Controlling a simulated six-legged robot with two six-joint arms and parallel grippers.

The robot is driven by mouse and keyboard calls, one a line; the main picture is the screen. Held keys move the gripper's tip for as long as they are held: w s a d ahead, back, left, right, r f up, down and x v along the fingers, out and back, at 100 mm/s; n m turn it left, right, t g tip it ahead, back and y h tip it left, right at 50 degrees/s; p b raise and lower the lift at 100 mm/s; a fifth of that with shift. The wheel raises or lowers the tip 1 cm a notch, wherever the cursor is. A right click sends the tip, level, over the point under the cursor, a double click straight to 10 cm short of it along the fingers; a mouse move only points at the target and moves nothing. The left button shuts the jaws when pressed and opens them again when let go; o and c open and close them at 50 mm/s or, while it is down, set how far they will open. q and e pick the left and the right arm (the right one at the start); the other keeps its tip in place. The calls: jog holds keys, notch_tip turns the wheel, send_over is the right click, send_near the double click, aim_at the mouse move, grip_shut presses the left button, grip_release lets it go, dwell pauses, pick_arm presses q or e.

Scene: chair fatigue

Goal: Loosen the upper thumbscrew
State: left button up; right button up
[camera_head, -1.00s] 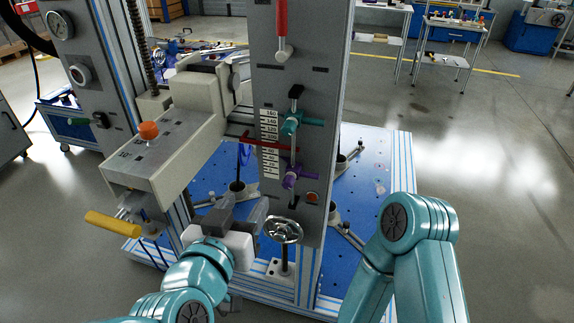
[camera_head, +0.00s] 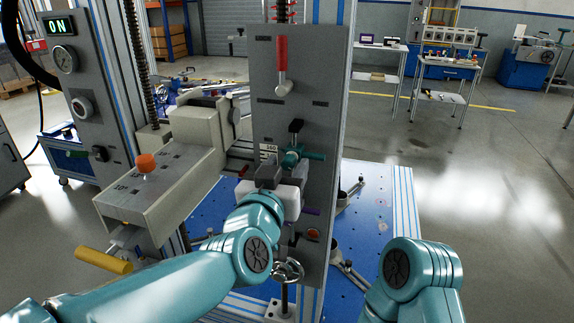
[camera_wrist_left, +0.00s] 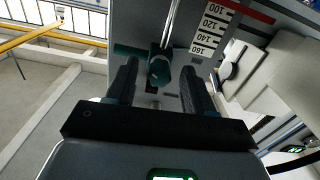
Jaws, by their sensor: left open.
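The upper thumbscrew (camera_head: 291,158) is teal with a crossbar and sits on the grey upright panel (camera_head: 325,110). It also shows in the left wrist view (camera_wrist_left: 160,70), between the two dark fingers. My left gripper (camera_head: 269,174) is open at the panel, just below and left of the thumbscrew in the head view. I cannot tell whether the fingers touch it. The purple lower thumbscrew (camera_head: 310,211) is mostly hidden behind my left gripper. My right arm shows at the lower right, but its gripper is out of view.
A red handle (camera_head: 282,66) hangs higher on the panel. A beige block with an orange knob (camera_head: 146,162) juts out at left, above a yellow handle (camera_head: 103,260). A chrome handwheel (camera_head: 288,270) is below. Number labels (camera_wrist_left: 208,38) line the panel.

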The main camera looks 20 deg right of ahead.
pick_arm(q)
jog(key=shift+w+d, duration=0.3)
jog(key=shift+w, duration=0.15)
jog(key=shift+c, duration=0.4)
grip_shut()
